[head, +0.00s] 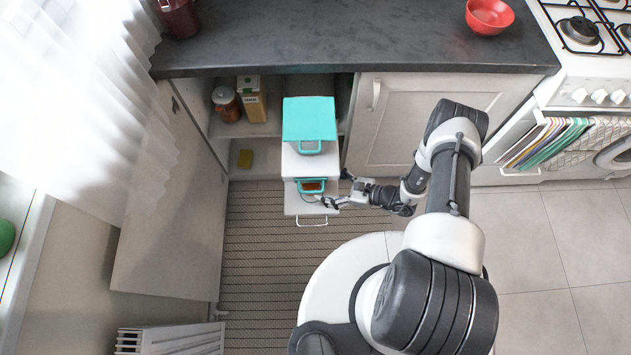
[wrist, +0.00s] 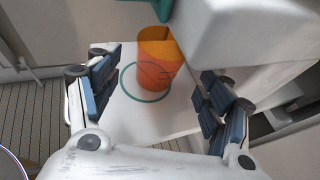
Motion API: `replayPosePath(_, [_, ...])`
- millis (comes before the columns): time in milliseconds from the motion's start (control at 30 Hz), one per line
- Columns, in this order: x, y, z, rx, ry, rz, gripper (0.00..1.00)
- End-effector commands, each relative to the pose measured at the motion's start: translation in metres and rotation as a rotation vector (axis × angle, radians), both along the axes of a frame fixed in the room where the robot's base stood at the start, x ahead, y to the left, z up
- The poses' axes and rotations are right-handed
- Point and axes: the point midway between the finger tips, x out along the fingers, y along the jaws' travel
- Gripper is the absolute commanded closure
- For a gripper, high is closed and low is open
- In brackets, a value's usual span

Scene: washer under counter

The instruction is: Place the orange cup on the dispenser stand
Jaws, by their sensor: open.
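The orange cup (wrist: 157,62) appears upright on the white dispenser stand (wrist: 180,118), over a teal ring marked there. My gripper (wrist: 158,92) is open, with one finger on either side of the cup and a visible gap to each. In the head view my gripper (head: 333,201) is at the stand's right side.
The dispenser body (wrist: 235,35) is close beside the cup and the right finger. An open cabinet door (head: 170,230) is at left, a closed door (head: 425,120) at right. A jar (head: 226,104) and a carton (head: 251,99) stand on the shelf. The dark counter (head: 340,35) overhangs.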

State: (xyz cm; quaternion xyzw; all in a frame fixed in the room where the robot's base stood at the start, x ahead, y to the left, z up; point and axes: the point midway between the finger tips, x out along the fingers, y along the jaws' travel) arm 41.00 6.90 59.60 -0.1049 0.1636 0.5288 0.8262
Motion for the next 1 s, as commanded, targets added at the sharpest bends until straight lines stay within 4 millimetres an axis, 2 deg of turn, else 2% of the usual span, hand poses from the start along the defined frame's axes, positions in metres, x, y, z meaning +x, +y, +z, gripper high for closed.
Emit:
replayPosePath(100, [-0.009,-0.022,0.011,0.001,0.000,-0.005,0.27])
replayPosePath(300, [-0.018,-0.041,0.019,0.000,-0.001,-0.002,0.27])
replayPosePath(1000, [-0.021,-0.045,0.020,0.000,0.000,0.000,0.27])
